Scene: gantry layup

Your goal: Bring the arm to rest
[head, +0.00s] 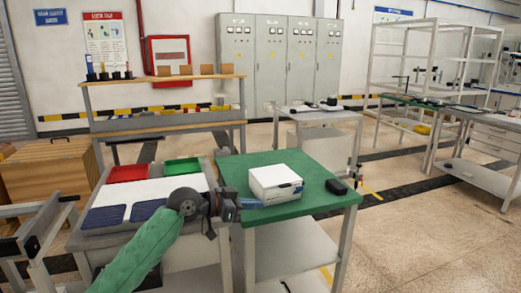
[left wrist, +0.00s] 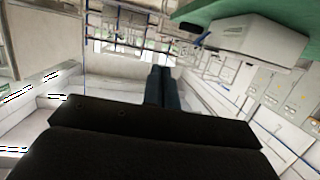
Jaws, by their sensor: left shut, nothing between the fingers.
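My left gripper (head: 250,203) reaches in from the lower left on a green-sleeved arm (head: 140,252). Its fingers are shut with nothing between them, and they point right at the left edge of the green-topped table (head: 300,208). In the left wrist view the closed dark fingers (left wrist: 161,88) stand together in the middle. A white box (head: 276,183) sits on the green table just beyond the fingertips; it also shows in the left wrist view (left wrist: 255,38), apart from the fingers. My right gripper is in neither view.
A small black object (head: 336,186) lies right of the box. Left of it, a work table holds a red bin (head: 127,174), a green bin (head: 182,166) and blue panels (head: 103,217). A wooden-topped shelf (head: 165,78) stands behind. The floor at right (head: 430,240) is clear.

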